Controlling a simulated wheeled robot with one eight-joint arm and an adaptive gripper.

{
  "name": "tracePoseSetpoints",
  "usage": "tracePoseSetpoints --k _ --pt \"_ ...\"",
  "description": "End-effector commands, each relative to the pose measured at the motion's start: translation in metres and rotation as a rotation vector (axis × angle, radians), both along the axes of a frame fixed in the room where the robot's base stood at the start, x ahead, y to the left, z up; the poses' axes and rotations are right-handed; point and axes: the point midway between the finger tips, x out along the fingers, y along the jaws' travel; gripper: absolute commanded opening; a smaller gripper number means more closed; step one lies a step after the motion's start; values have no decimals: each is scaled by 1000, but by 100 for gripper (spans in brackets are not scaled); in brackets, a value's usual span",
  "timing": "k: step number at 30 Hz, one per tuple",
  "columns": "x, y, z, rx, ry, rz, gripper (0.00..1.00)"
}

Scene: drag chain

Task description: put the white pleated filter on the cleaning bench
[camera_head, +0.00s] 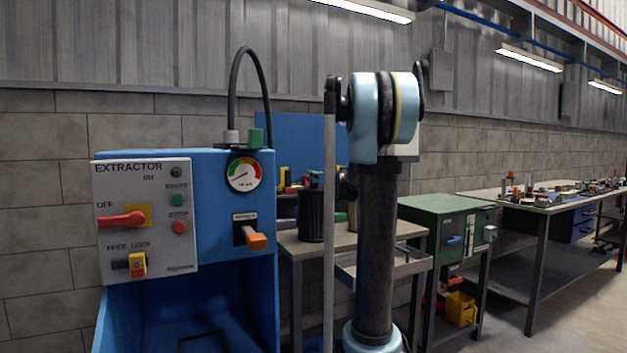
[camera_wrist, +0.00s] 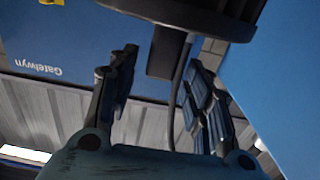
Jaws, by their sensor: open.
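My gripper (camera_wrist: 160,62) shows in the wrist view, which is upside down. Its two dark fingers are spread apart, with nothing held between them. A dark round part and a dark upright bar fill the space just beyond the fingertips; I cannot tell what they belong to. No white pleated filter can be made out in either view. A bench with a grey top (camera_head: 316,243) stands behind my arm in the head view, partly hidden; I cannot tell whether it is the cleaning bench.
A blue extractor cabinet (camera_head: 235,290) with a red lever (camera_head: 122,220), a gauge (camera_head: 244,174) and an orange handle (camera_head: 257,241) stands at left. A green cabinet (camera_head: 440,222) and a long workbench (camera_head: 520,207) with tools stand at right. Floor shows at lower right.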

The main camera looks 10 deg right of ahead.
Motion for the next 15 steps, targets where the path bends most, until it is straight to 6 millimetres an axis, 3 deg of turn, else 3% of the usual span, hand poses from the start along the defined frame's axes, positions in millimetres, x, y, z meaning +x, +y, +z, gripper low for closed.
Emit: tracePoseSetpoints --k 9,15 --pt "-51 -16 0 0 0 -1 46" --pt "-73 -23 0 0 0 0 46"
